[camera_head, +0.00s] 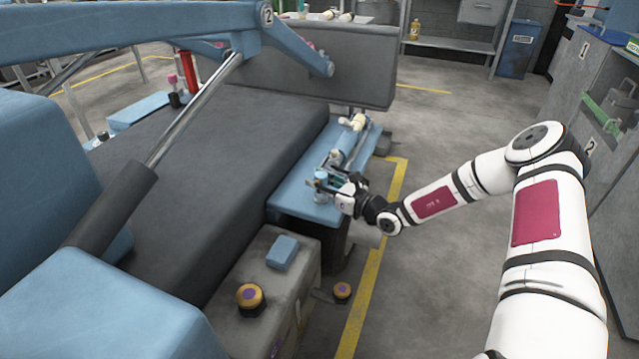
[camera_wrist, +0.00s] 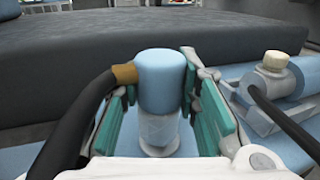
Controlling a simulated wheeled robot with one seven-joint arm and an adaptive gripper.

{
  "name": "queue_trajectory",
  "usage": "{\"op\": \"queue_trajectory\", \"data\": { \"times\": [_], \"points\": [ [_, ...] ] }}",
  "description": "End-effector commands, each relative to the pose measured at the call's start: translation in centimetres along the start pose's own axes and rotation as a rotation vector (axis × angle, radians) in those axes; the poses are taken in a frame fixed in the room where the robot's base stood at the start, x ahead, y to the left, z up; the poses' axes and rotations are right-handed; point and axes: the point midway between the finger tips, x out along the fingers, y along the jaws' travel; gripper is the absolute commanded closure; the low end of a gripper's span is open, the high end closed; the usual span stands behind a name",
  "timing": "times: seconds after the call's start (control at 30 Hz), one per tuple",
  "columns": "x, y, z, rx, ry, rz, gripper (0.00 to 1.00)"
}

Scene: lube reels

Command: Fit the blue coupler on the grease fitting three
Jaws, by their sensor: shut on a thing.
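The blue coupler (camera_wrist: 160,75) stands upright between the green-padded fingers of my gripper (camera_wrist: 158,108) in the wrist view. My gripper is shut on it. A pale ribbed body shows below the blue part, and a black hose with a brass-coloured end joins it from the left. In the head view my gripper (camera_head: 324,184) is over the near end of a blue ledge, with the small blue coupler (camera_head: 321,192) at its fingers. I cannot pick out grease fitting three, and whether the coupler touches a fitting is hidden.
A grey cylinder with cream caps (camera_head: 352,138) lies along the blue ledge (camera_head: 290,197), close beside my gripper. A dark padded block (camera_head: 210,170) fills the left. A grey box (camera_head: 262,318) with a yellow-and-purple knob stands in front. The floor right of the yellow line is clear.

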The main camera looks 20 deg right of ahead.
Motion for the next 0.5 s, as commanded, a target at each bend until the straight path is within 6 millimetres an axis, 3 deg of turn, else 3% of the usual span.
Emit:
{"op": "queue_trajectory", "data": {
  "times": [0.17, 0.5],
  "points": [
    [-0.1, 0.0, 2.9, -0.002, -0.001, 0.001, 1.0],
    [-8.6, 0.1, 3.3, 0.001, 0.0, -0.003, 1.0]
  ]
}}
